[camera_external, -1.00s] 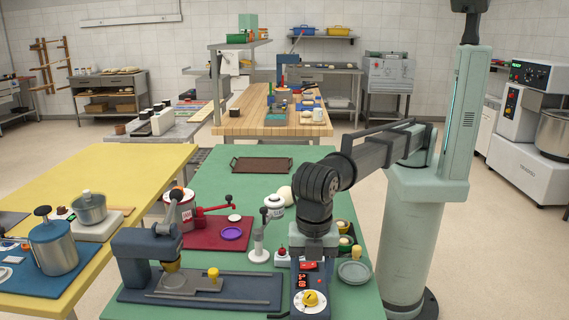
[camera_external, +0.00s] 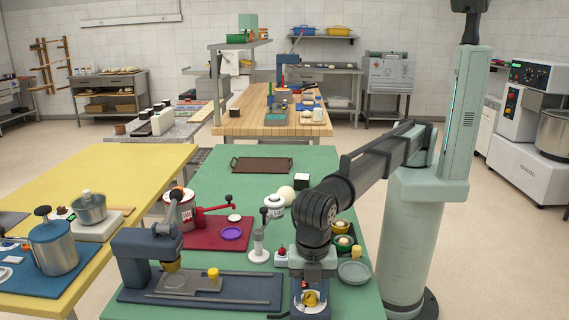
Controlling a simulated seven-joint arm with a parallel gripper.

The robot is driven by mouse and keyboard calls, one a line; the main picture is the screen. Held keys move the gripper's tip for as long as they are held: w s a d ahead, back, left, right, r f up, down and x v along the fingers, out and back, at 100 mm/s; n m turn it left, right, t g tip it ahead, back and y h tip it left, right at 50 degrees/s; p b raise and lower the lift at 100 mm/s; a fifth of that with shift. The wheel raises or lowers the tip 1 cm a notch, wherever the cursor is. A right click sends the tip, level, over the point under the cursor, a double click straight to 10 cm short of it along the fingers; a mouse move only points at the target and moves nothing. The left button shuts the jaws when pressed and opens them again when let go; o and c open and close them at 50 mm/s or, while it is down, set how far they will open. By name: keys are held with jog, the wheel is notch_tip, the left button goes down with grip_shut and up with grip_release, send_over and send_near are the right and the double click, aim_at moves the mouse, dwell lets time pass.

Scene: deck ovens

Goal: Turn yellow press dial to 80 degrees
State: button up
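The yellow press dial (camera_external: 311,298) is on a small dark blue panel (camera_external: 318,316) at the front right of the green table. My gripper (camera_external: 310,293) points straight down over the dial, with its fingers at the dial's sides. Whether the fingers touch or grip the dial is too small to tell. The gripper covers most of the dial's face and pointer, so its angle cannot be read. The panel's display and buttons are largely hidden behind the gripper.
To the left stands a dark blue press (camera_external: 146,250) on a blue base with a yellow knob (camera_external: 213,273). A white stand (camera_external: 258,250) and a small red-button box (camera_external: 281,257) are close behind.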

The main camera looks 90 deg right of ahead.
jog(key=c, duration=0.7)
jog(key=shift+o, duration=0.2)
jog(key=m, duration=0.3)
jog(key=shift+m, duration=0.4)
jog(key=m, duration=0.4)
jog(key=shift+m, duration=0.3)
jog(key=m, duration=0.3)
jog(key=shift+m, duration=2.1)
